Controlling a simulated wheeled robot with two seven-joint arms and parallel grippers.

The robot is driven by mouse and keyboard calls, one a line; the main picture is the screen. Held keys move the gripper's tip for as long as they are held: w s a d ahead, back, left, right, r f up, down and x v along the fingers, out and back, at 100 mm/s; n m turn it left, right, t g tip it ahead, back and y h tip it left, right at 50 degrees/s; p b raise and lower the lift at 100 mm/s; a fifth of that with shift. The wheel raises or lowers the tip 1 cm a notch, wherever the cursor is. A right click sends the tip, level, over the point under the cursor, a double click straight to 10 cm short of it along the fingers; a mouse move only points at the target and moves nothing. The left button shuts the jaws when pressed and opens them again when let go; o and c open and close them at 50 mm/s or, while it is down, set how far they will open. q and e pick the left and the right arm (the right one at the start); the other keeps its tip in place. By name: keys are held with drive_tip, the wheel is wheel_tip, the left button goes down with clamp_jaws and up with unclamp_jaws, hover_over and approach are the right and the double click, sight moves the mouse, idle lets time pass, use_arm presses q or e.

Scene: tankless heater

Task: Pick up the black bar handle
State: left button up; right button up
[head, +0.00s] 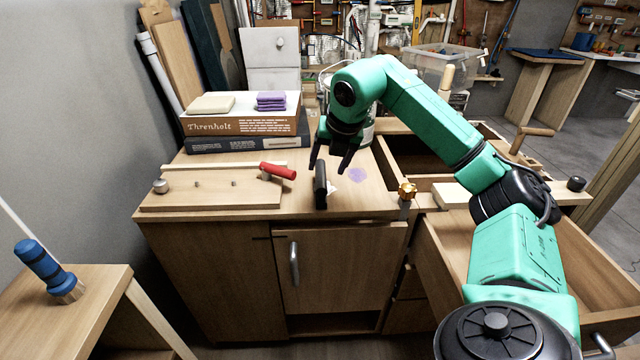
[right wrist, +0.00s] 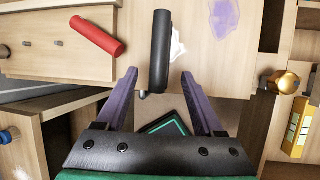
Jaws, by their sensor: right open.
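The black bar handle (head: 320,186) lies on the wooden worktop near its front edge. My right gripper (head: 332,166) is open just above and behind it in the head view. In the right wrist view the black bar handle (right wrist: 160,50) lies lengthwise ahead of the open fingers of my right gripper (right wrist: 160,78), its near end showing between the fingertips. The fingers do not hold it. My left gripper is not in view.
A red handle (head: 278,171) sits on a wooden board (head: 210,200) to the left. A brass knob (head: 407,189) is at the right, near open drawers (head: 440,235). A purple patch (head: 357,174) marks the worktop.

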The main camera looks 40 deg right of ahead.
sight(322, 177)
drive_tip(key=x, duration=0.7)
drive_tip(key=shift+a, duration=0.15)
clamp_jaws()
